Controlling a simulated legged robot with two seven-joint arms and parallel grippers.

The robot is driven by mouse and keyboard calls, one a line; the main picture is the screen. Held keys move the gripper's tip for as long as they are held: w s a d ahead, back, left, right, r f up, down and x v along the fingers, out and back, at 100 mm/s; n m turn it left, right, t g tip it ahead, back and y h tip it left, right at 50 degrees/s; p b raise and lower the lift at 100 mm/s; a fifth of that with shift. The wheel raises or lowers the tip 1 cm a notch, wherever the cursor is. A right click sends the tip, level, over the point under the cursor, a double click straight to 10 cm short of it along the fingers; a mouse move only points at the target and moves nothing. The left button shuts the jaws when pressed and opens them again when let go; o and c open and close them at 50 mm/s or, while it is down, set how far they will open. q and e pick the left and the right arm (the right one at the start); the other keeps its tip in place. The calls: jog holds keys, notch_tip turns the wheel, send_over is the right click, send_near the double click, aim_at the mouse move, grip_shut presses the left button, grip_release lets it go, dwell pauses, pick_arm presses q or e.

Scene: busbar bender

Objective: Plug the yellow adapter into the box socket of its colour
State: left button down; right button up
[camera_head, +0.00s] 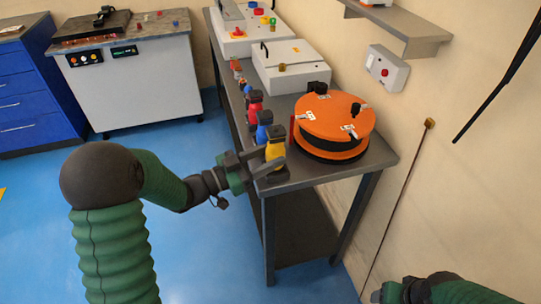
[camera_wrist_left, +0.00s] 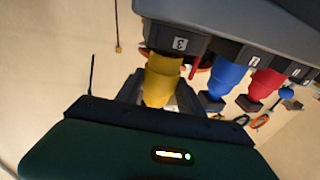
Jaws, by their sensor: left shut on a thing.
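The yellow adapter (camera_head: 275,149) stands upright near the front left corner of the grey bench. My left gripper (camera_head: 267,165) is shut on it, with its fingers around the yellow body. The left wrist view shows the yellow adapter (camera_wrist_left: 162,80) between the fingers, its black end against the grey bench. A blue adapter (camera_head: 264,127) and a red adapter (camera_head: 255,103) stand behind it in a row. A white box (camera_head: 240,38) with coloured round parts on top is at the far end of the bench. My right gripper (camera_head: 388,293) is at the bottom right, its jaws unclear.
An orange round reel (camera_head: 334,123) lies on the bench (camera_head: 378,160) right of the adapters. A closed white case (camera_head: 290,66) is behind it. A wall box with a red button (camera_head: 387,69) and a shelf (camera_head: 405,30) are at right. Blue floor is clear left of the bench.

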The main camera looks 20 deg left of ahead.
pick_arm(q)
jog(key=shift+d, duration=0.1)
dwell(0.3)
jog(key=shift+f+b, duration=0.85)
jog(key=shift+f, duration=0.7)
jog(key=c, duration=0.7)
grip_release()
jog(key=shift+o, duration=0.2)
jog(key=p+v, duration=0.1)
jog(key=v, duration=1.6)
jog(key=shift+w, duration=0.1)
